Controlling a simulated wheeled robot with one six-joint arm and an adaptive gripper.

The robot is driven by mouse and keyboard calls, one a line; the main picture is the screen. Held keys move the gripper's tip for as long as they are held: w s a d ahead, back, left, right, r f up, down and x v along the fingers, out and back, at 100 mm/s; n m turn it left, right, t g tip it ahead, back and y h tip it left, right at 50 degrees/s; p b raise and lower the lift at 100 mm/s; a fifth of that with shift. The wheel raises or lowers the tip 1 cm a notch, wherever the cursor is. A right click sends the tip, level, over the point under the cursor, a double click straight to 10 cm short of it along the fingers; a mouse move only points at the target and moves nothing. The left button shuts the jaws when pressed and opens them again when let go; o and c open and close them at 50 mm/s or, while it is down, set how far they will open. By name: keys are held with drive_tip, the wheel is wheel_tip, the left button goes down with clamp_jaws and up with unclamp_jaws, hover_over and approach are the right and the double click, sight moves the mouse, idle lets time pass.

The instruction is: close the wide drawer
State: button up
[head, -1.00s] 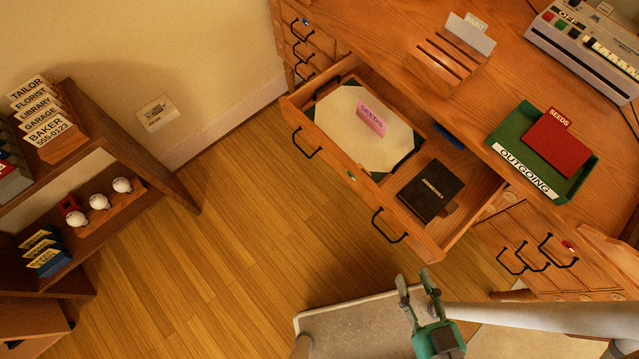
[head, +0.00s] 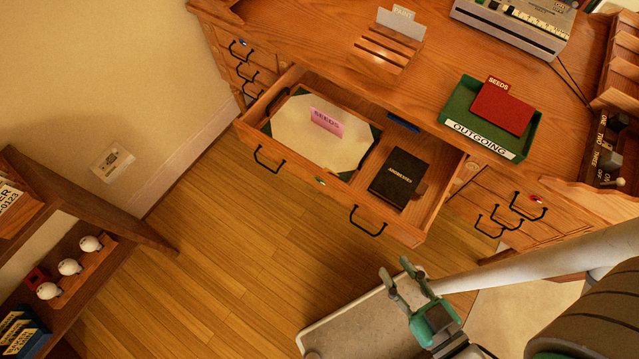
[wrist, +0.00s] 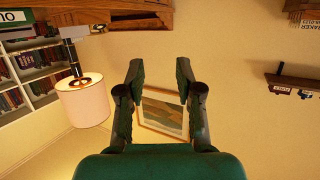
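The wide drawer (head: 398,232) is pulled well out of the wooden desk (head: 440,70), in the middle of the head view. Its front has two black handles and a small green spot between them. Inside lie a pale blotter with dark green corners (head: 290,135), a pink SEEDS card (head: 326,123), a black address book (head: 399,178) and a blue item (head: 404,123). My gripper (head: 402,272) is open and empty, in front of the drawer's right part and apart from it. The wrist view shows its two spread fingers (wrist: 160,75) with nothing between them.
A green OUTGOING tray (head: 455,124) with a red SEEDS folder and a PAINT card in a wooden rack (head: 384,57) stand on the desk. Small drawers flank the wide one. A shelf (head: 120,225) stands at the left.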

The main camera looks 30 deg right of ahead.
clamp_jaws()
drive_tip(key=n+t+h, duration=0.2)
drive_tip(key=n+h, duration=0.4)
drive_tip(key=n, duration=0.8)
approach(256, 140)
drive_tip(key=w+a, duration=0.1)
drive_tip(key=w, duration=0.3)
drive_tip(key=shift+w+d+n+y, duration=0.2)
drive_tip(key=shift+w+d, duration=0.25)
drive_tip(key=shift+d, duration=0.35)
drive_tip(key=shift+w+d+n+y, duration=0.15)
drive_tip(key=shift+w+d, duration=0.25)
drive_tip(key=shift+d, duration=0.45)
